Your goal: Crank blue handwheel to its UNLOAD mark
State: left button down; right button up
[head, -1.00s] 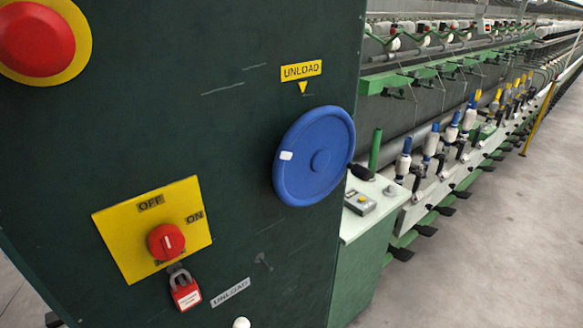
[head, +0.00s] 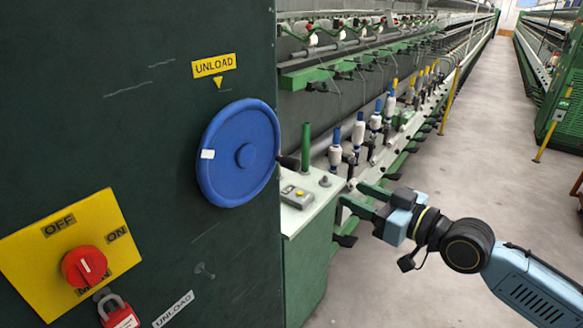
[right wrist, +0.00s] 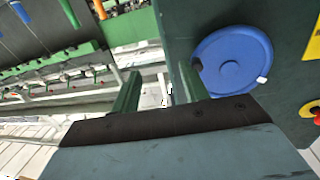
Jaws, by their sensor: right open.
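The blue handwheel (head: 238,180) is on the dark green cabinet face in the head view, with a white mark (head: 207,154) on its left side. A dark crank handle (head: 289,162) sticks out at its right edge. A yellow UNLOAD label (head: 214,65) with a downward pointer (head: 217,83) sits above the wheel. My right gripper (head: 350,193) is open and empty, right of the wheel and apart from it. In the right wrist view the handwheel (right wrist: 232,62) lies beyond the right gripper's (right wrist: 158,85) green fingers. My left gripper is not in view.
A yellow plate with a red OFF/ON switch (head: 85,266) and a red padlock (head: 117,312) are at lower left. A pale-topped green cabinet (head: 318,205) with a small control box (head: 297,196) stands beside the wheel. Spindles with white bobbins line the machine behind. The aisle floor (head: 440,150) is clear.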

jog(key=n+g+y, duration=0.1)
jog(key=n+y, duration=0.1)
send_near(298, 166)
jog(key=d, duration=0.2)
jog(key=x, duration=0.3)
jog(key=p+x, duration=0.1)
jog(key=x, duration=0.3)
jog(key=s+p+x, duration=0.1)
jog(key=x, duration=0.3)
jog(key=shift+w+a, duration=0.2)
jog(key=shift+a, duration=0.35)
jog(key=shift+x, duration=0.8)
jog(key=shift+f, duration=0.15)
grip_shut()
